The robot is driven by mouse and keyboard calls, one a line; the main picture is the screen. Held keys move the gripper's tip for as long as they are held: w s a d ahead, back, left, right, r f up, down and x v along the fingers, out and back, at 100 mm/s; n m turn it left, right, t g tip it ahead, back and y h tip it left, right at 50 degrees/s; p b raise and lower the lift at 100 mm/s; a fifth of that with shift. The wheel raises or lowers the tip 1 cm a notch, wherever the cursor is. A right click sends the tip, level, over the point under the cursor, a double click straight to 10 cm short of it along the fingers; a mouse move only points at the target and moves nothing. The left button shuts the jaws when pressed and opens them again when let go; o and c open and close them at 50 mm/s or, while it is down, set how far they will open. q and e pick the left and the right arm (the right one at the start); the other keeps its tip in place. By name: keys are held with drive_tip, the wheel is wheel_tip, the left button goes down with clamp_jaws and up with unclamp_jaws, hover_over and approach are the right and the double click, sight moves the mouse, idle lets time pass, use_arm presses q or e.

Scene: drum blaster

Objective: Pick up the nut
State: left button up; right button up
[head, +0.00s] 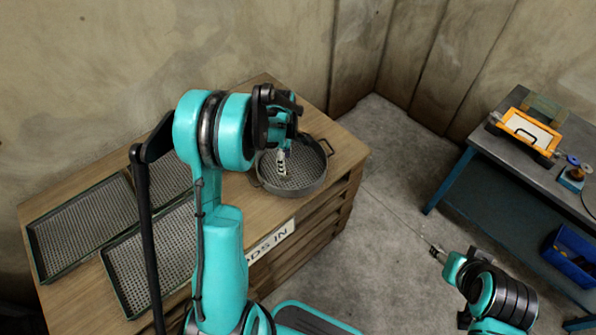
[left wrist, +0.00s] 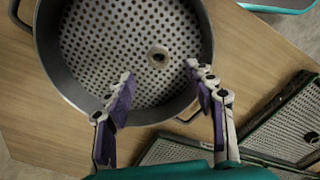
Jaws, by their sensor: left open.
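The nut (left wrist: 158,57) is a small brownish ring with a dark hole. It lies on the perforated floor of a round metal basket (left wrist: 200,22), which also shows in the head view (head: 318,180). My left gripper (left wrist: 160,74) is open, with its purple-padded fingers over the basket on either side of the nut's line. The nut shows a little beyond the fingertips, and nothing is between them. In the head view my left gripper (head: 282,165) points down into the basket, and the nut cannot be made out. My right gripper (head: 436,252) is far right, over the floor.
The basket stands on a wooden cabinet top (head: 262,205). Rectangular perforated trays (head: 80,225) lie to its left. One tray (left wrist: 285,125) shows a small dark ring. A workbench (head: 490,150) with an orange-framed case (head: 527,132) and a blue bin (head: 570,255) stands at right.

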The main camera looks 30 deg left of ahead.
use_arm(q)
wheel_tip(320, 180, down, 2)
drive_tip(key=shift+s+f+b, duration=0.1)
drive_tip(key=shift+b, duration=0.25)
drive_tip(key=f+b, duration=0.1)
drive_tip(key=f, duration=0.2)
drive_tip(key=f+b, duration=0.1)
drive_tip(key=f, duration=0.1)
drive_tip(key=shift+w+b, duration=0.25)
drive_tip(key=shift+b, duration=0.05)
drive_tip(key=shift+c, duration=1.2)
clamp_jaws()
